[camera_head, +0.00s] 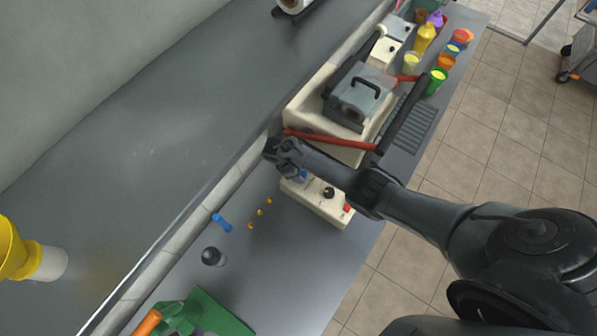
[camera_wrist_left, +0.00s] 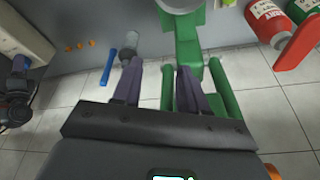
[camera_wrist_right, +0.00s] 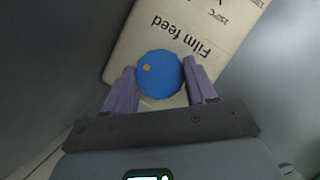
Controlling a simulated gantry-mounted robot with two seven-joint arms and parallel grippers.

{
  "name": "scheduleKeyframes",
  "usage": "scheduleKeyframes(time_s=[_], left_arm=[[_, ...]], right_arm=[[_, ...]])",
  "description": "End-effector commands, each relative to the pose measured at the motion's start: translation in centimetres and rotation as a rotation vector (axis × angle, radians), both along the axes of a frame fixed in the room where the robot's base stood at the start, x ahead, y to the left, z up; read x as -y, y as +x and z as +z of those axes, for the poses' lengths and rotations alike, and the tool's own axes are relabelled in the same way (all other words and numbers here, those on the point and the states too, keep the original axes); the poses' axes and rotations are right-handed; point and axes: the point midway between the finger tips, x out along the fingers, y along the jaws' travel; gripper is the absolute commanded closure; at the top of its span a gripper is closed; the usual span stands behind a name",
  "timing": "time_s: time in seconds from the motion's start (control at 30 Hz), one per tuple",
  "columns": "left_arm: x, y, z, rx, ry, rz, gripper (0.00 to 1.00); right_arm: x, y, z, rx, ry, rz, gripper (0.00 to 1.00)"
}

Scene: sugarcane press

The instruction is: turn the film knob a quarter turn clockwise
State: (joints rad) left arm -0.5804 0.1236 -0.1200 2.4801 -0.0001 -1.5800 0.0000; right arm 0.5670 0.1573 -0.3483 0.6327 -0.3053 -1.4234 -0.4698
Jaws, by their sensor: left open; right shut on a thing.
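The film knob (camera_wrist_right: 160,76) is round and blue with a small yellow mark, which lies left of its middle in the right wrist view. It sits on a cream panel (camera_wrist_right: 215,22) printed "Film feed", which appears upside down. My right gripper (camera_wrist_right: 161,80) has one finger on each side of the knob and is shut on it. In the head view my right gripper (camera_head: 296,172) is at the far end of the cream control box (camera_head: 318,205) and mostly hides the blue knob. My left gripper (camera_wrist_left: 157,72) is open and empty, with a green frame below it.
The control box also carries a black knob (camera_head: 328,192) and a red button (camera_head: 348,208). A press (camera_head: 355,95) with a red bar stands behind. A blue stick (camera_head: 221,222), small orange pieces, a dark-topped jar (camera_head: 212,257) and a green device (camera_head: 205,312) are on the counter.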

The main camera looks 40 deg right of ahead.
Motion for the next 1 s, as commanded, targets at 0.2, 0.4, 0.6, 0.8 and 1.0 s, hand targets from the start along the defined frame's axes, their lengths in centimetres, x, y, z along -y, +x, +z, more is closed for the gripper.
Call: scheduleKeyframes(time_s=[0.2, 0.4, 0.6, 0.8, 1.0], left_arm=[[0.2, 0.01, -0.15, 0.0, -0.008, 0.006, 0.57], [0.23, 0.02, -0.17, 0.0, -0.009, 0.006, 0.57], [0.19, 0.02, -0.18, 0.0, -0.008, 0.005, 0.57], [0.03, 0.0, -0.2, 0.0, -0.001, 0.001, 0.57], [-0.09, 0.0, -0.2, 0.001, 0.004, -0.003, 0.57]], right_arm=[[-0.02, 0.03, -0.08, 0.0, 0.001, -0.067, 0.74], [0.0, 0.01, -0.08, 0.0, 0.001, -0.086, 0.74], [0.0, 0.02, -0.08, 0.001, 0.001, -0.087, 0.74], [0.02, 0.02, -0.08, 0.001, 0.0, -0.085, 0.32], [0.03, 0.04, -0.04, 0.001, 0.0, -0.085, 0.18]])
